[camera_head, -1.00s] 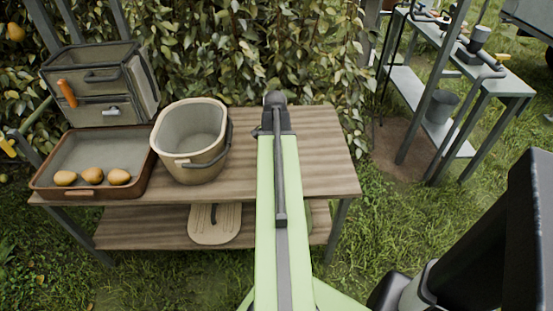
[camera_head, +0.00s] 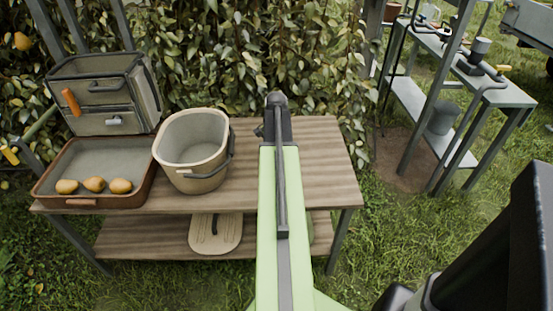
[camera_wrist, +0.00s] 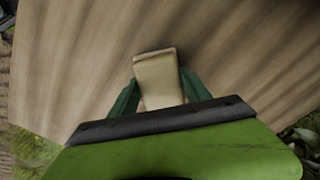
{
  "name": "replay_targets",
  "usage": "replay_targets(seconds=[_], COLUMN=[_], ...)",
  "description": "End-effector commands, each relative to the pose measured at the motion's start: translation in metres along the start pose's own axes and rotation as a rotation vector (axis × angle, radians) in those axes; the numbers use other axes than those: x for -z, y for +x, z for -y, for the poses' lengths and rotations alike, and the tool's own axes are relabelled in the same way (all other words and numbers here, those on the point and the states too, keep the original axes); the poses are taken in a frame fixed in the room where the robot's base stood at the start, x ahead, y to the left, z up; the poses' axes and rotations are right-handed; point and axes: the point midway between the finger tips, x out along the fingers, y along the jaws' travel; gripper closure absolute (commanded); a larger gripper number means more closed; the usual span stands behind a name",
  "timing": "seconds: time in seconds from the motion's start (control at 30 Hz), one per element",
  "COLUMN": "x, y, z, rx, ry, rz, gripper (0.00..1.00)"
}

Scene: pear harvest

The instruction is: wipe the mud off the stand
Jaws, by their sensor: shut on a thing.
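The stand is a wooden slatted table (camera_head: 320,180) with a lower shelf (camera_head: 150,238). Its top fills most of the wrist view (camera_wrist: 75,65). My gripper (camera_wrist: 160,90) has dark green fingers shut on a beige cloth-like pad (camera_wrist: 157,75), which is over the wooden top. I cannot tell whether the pad touches the wood. In the head view my arm reaches over the right half of the stand and hides the gripper and pad. No clear mud patch shows; part of the top lies hidden under my arm.
On the stand's left are a tan bucket (camera_head: 198,179), a brown tray (camera_head: 55,198) with three pears (camera_head: 94,184), and a grey drawer box (camera_head: 125,98). A beige lid (camera_head: 228,234) lies on the lower shelf. A hedge is behind; a metal bench (camera_head: 510,97) stands right.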

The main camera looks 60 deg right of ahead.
Motion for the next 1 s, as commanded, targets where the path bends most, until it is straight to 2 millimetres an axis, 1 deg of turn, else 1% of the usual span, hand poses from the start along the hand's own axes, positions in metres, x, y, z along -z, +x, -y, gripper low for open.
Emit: replay_targets(seconds=[0.13,0.4,0.67,0.9,1.0], x=[0.006,0.026,0.030,0.049,0.053], y=[0.001,0.002,0.002,0.001,0.000], z=[0.005,0.022,0.025,0.041,0.045], rx=[-0.001,0.000,0.001,0.001,0.001], ry=[0.000,0.000,0.000,0.000,0.000], rz=[0.001,0.001,-0.001,-0.001,-0.001], gripper=[0.77,0.77,0.77,0.77,0.77])
